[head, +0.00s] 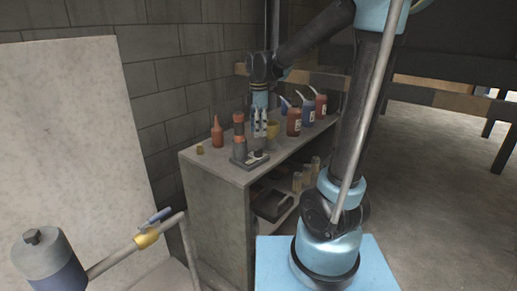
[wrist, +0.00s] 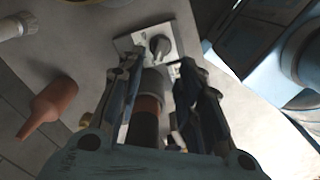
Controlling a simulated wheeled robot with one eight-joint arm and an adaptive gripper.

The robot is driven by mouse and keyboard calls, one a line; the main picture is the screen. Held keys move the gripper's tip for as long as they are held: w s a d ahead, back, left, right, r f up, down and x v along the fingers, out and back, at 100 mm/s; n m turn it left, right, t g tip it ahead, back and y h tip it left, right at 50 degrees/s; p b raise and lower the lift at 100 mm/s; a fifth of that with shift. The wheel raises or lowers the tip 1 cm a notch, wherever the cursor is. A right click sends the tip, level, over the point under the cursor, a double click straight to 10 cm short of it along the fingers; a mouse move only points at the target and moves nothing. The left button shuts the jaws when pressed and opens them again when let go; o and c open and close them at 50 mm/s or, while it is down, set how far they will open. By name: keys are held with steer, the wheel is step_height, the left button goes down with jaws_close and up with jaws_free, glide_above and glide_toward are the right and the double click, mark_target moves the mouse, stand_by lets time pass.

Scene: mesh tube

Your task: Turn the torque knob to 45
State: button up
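The torque knob appears to be the dark round knob on a pale grey plate in the wrist view (wrist: 160,46); in the head view it is a small dark knob (head: 258,154) on the device's base. Its number marks are too small to read. A red and black upright cylinder (head: 239,135) stands on the same base, and in the wrist view (wrist: 148,108) it shows between or under my fingers. My gripper (head: 262,132) points down above the device. In the wrist view (wrist: 160,68) its fingers are apart, with the knob beyond the tips. I see no contact with the knob.
The device stands on a grey cabinet (head: 205,163). A red-brown cone-topped bottle (head: 217,134) stands to its left. A block wall runs behind the cabinet.

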mark_target(258, 150)
steer(key=shift+f, duration=4.3)
jaws_close()
